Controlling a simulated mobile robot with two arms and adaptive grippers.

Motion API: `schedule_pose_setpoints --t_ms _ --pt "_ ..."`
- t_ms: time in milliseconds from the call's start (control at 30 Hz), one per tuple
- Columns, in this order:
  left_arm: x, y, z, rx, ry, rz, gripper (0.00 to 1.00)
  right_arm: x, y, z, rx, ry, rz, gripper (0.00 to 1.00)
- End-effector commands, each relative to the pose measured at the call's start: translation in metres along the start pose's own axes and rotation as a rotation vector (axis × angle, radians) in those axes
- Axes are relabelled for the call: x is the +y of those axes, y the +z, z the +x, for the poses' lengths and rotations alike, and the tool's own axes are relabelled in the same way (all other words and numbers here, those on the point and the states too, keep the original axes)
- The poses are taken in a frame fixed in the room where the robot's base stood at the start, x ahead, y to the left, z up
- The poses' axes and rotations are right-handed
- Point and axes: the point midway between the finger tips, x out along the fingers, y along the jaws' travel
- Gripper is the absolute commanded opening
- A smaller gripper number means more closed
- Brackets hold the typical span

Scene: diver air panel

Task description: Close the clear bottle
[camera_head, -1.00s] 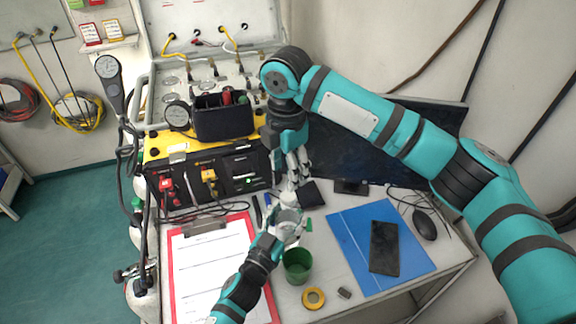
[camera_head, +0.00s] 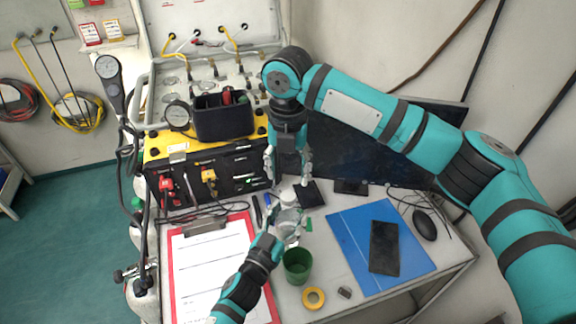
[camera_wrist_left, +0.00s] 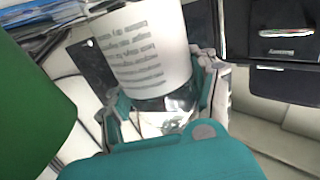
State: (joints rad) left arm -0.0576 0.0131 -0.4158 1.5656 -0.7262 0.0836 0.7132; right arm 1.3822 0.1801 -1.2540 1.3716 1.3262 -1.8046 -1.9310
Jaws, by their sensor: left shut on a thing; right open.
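The clear bottle (camera_head: 288,212) stands upright over the desk between the clipboard and the blue folder, with a white cap (camera_head: 288,196) on its top. How tightly the cap sits cannot be told. My left gripper (camera_head: 290,222) is shut around the bottle from the front. The left wrist view shows the bottle's white printed label (camera_wrist_left: 150,48) and clear lower body between my left fingers (camera_wrist_left: 165,108). My right gripper (camera_head: 288,177) points down just behind and above the cap, its fingers spread and empty.
A green cup (camera_head: 298,266) stands close in front of the bottle, with a yellow tape roll (camera_head: 313,298) nearby. A red clipboard (camera_head: 212,262) lies left, and a blue folder (camera_head: 375,245) with a black phone-like slab (camera_head: 384,248) lies right. The black-yellow air panel (camera_head: 212,180) stands behind.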

Motion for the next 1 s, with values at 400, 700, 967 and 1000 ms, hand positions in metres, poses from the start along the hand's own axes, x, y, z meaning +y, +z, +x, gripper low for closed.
schedule_pose_setpoints --t_ms 400,700,967,1000 --pt "0.000 -0.001 0.000 0.001 0.000 0.000 0.00 -0.001 0.000 0.061 0.003 -0.002 0.002 0.53" --pt "0.000 -0.001 0.000 0.001 0.000 0.000 0.00 0.000 0.000 0.075 0.000 0.000 0.001 0.53" --pt "0.000 -0.001 0.000 0.001 0.000 0.000 0.00 0.000 0.000 0.075 0.001 0.000 0.001 0.43" --pt "0.000 -0.001 0.000 0.001 0.000 0.000 0.00 0.000 0.000 0.075 0.001 0.000 0.001 0.38"
